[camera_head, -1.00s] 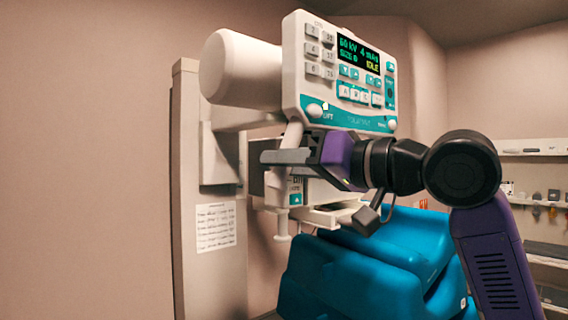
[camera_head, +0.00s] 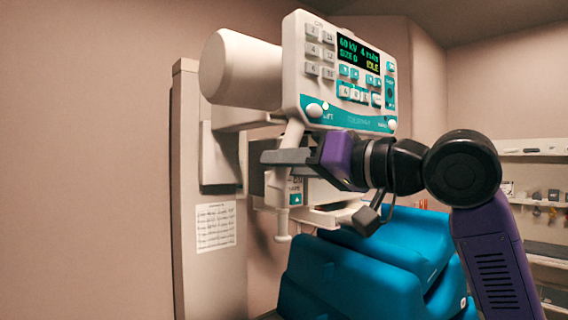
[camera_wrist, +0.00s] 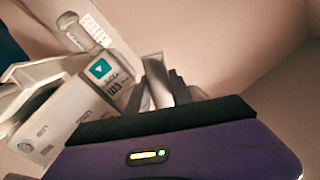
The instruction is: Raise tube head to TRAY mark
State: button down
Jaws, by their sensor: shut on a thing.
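The tube head (camera_head: 240,70) is a white cylinder with a control panel (camera_head: 345,118) on its front, high beside the column (camera_head: 186,200). The panel screen shows 60 kV, 4 mAs and IDLE, and a LIFT button sits at its lower left. My gripper (camera_head: 287,157) is shut on the upright white handle (camera_head: 293,135) below the panel. In the wrist view the pale handle (camera_wrist: 157,72) stands between the dark fingers (camera_wrist: 160,92). A small readout (camera_wrist: 115,86) with a teal arrow is beside it; its digits are not surely legible. I cannot make out a TRAY mark.
A blue padded chair (camera_head: 370,270) stands below and behind my arm. A printed sheet (camera_head: 216,226) is fixed to the column. Shelves with small items (camera_head: 545,200) are on the right wall. The left side shows bare wall.

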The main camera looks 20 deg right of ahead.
notch_tip(320, 180, up, 13)
jog(key=p, duration=0.9)
jog(key=shift+r, duration=0.1)
jog(key=c, duration=1.4)
grip_release()
jog(key=shift+c, duration=0.2)
jog(key=shift+s+d, duration=0.1)
